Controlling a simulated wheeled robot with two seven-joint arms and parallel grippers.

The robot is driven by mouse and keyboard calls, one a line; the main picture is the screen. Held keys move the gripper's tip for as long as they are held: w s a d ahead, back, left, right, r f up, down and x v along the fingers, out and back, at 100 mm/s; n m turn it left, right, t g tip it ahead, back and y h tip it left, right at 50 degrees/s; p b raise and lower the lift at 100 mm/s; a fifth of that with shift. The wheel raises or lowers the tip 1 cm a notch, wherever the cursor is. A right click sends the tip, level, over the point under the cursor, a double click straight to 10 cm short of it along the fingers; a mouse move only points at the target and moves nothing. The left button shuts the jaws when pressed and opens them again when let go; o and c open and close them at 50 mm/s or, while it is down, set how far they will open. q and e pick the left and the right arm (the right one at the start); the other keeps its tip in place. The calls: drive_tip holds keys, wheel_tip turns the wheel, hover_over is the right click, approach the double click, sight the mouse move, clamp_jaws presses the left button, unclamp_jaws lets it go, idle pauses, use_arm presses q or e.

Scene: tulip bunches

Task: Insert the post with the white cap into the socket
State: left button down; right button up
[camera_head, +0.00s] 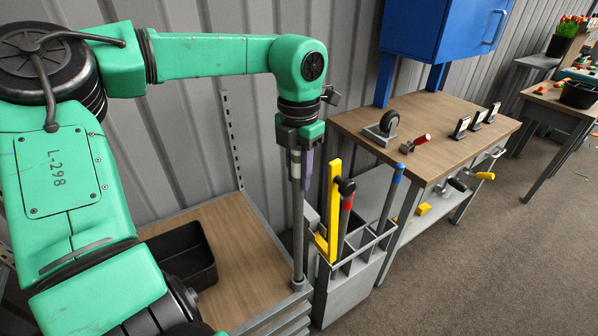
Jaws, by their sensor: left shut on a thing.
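My left gripper (300,150) points down at the middle of the picture and is shut on the upper end of a grey upright post (298,225). A pale part shows at the post's top between the fingers; the fingers cover much of it, so the white cap is not clear. The post looks about vertical. Its lower end meets a small grey collar (299,285), likely the socket, at the corner of the wooden-topped bench (240,245). I cannot tell whether the post's end is inside the collar or just above it. My right gripper is not in view.
A grey divided rack (350,280) stands close right of the post, with a yellow bar (334,205), a red-banded handle (346,205) and a blue-topped rod (391,200). A black bin (182,255) is on the left. A workbench (440,125) stands behind right.

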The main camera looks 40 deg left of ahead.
sight(299, 192)
use_arm(q)
drive_tip(key=shift+f+b, duration=1.85)
drive_tip(key=shift+f, duration=0.6)
drive_tip(key=c, duration=0.6)
unclamp_jaws()
drive_tip(key=shift+o, duration=0.2)
drive_tip(key=shift+r+p, duration=2.1)
drive_tip(key=shift+r, duration=0.5)
drive_tip(key=shift+f, duration=0.1)
